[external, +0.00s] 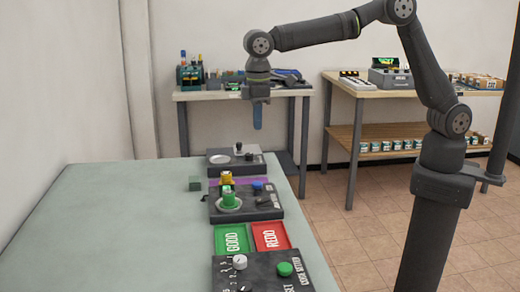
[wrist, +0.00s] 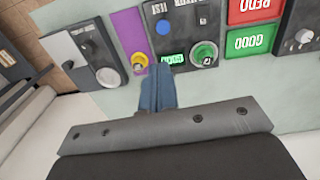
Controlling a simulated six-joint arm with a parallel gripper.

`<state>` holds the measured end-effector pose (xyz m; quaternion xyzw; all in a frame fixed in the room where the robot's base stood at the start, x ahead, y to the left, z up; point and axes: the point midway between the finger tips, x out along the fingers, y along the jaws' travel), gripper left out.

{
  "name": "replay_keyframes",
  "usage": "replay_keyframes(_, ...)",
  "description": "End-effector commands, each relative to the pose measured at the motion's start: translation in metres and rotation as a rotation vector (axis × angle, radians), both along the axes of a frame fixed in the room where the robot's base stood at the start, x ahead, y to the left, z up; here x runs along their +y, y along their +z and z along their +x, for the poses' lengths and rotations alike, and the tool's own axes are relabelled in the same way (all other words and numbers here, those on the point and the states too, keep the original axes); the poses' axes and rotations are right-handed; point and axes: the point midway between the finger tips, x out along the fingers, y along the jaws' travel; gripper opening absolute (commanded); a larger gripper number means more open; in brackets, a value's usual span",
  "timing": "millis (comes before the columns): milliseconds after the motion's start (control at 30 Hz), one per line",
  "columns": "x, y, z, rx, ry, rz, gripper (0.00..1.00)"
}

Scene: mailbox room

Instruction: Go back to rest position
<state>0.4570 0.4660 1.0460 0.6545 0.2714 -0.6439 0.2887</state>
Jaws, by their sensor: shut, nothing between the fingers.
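My gripper (external: 257,117) hangs pointing down above the far part of the pale green table (external: 110,220), well clear of its surface. Its blue fingers are shut together with nothing between them. In the wrist view the shut gripper (wrist: 160,72) shows at the middle, over the table. My arm reaches in from the right, with the forearm nearly level and the wrist bent down.
Green GOOD (external: 231,239) and red REDO (external: 270,237) trays lie nearer. Workbenches (external: 240,94) stand behind.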

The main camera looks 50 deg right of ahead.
Motion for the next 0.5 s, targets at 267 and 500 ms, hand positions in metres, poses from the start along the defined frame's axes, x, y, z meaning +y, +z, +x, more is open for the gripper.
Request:
replay_keyframes(267, 0.001, -0.045, -0.001, 0.025, -0.032, 0.016, 0.00)
replay_keyframes(500, 0.001, -0.094, -0.001, 0.024, -0.030, 0.016, 0.00)
